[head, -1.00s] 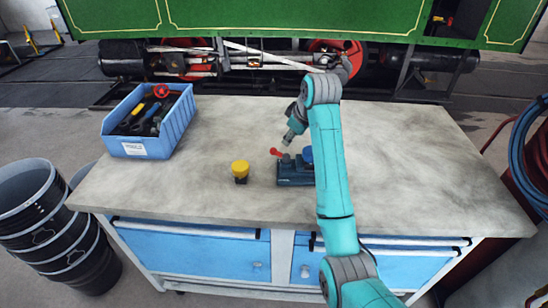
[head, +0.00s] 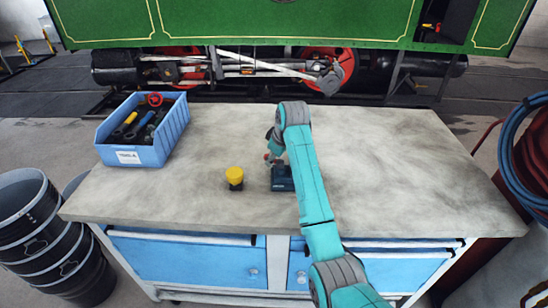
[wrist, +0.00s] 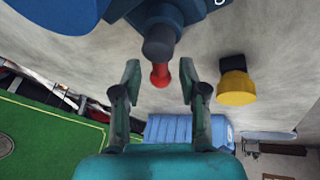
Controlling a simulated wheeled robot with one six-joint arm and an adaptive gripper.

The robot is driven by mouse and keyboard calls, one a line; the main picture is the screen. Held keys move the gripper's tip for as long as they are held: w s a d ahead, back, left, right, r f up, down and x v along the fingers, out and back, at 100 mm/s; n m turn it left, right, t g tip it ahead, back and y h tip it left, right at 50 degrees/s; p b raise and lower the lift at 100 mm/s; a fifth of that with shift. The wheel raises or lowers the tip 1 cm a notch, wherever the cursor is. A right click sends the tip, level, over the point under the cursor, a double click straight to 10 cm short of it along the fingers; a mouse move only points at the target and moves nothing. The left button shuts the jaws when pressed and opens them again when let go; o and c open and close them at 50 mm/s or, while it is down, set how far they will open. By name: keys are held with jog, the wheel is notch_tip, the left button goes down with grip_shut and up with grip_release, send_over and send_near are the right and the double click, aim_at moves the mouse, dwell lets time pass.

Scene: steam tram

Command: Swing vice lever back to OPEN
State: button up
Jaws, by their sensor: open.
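The vice (head: 282,178) is a small dark blue block on the workbench, partly hidden by my arm in the head view. Its body (wrist: 178,12) fills the top of the wrist view. The lever has a dark grey hub and a red ball tip (wrist: 160,76); the red also shows in the head view (head: 267,157). My gripper (wrist: 157,80) is open, with one finger on each side of the red tip and a visible gap to both. In the head view the fingers are mostly hidden. A blue rounded part (wrist: 55,14) is at the wrist view's upper left.
A yellow-topped knob on a dark base (head: 235,178) stands left of the vice. A blue crate of tools (head: 125,157) sits at the bench's back left. The bench (head: 410,170) is clear on the right. A green steam tram (head: 240,20) stands behind.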

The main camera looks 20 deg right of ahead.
jog(key=shift+f, duration=0.2)
grip_shut()
